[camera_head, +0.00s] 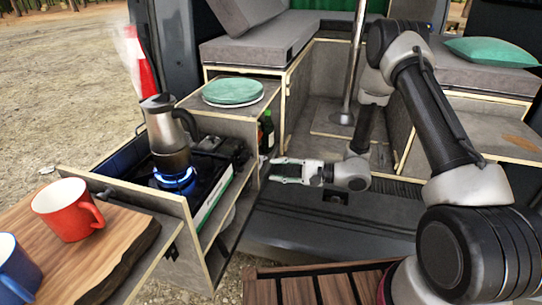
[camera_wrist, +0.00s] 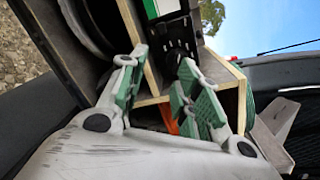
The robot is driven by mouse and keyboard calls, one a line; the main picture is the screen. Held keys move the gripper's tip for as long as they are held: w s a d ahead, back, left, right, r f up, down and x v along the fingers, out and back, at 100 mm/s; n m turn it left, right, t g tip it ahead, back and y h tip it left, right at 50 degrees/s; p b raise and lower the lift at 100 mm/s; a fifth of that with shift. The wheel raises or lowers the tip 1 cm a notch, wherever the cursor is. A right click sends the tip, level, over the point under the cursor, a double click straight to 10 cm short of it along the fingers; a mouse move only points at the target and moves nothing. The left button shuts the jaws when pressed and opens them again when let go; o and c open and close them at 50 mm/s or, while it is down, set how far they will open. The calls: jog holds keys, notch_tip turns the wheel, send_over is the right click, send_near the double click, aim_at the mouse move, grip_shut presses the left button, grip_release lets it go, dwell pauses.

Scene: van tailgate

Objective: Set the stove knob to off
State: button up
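The stove (camera_head: 212,201) sits in a pull-out drawer at the left in the head view, with a green and white strip along its side. A blue flame burns under a steaming metal moka pot (camera_head: 166,130) on it. I cannot make out the knob in either view. My gripper (camera_head: 274,170) is open and empty, to the right of the stove and apart from it. In the wrist view, my gripper (camera_wrist: 161,62) shows its green pads spread apart, with a black slotted part (camera_wrist: 178,33) beyond them.
A wooden board with a red mug (camera_head: 68,209) and a blue mug (camera_head: 15,268) is at the front left. A green plate (camera_head: 232,91) lies on the cabinet behind the stove. A dark bottle (camera_head: 267,131) stands beside the cabinet. The van floor right of the drawer is mostly clear.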

aim_at(252, 157)
jog(key=shift+n+t, duration=0.6)
jog(key=shift+t, duration=0.1)
jog(key=w+a, duration=0.1)
jog(key=a, duration=0.1)
jog(key=w+a+r, duration=0.1)
jog(key=w+a, duration=0.2)
jog(key=a, duration=0.2)
jog(key=shift+w+r, duration=0.25)
jog(key=shift+w, duration=0.15)
jog(key=shift+a, duration=0.1)
grip_shut()
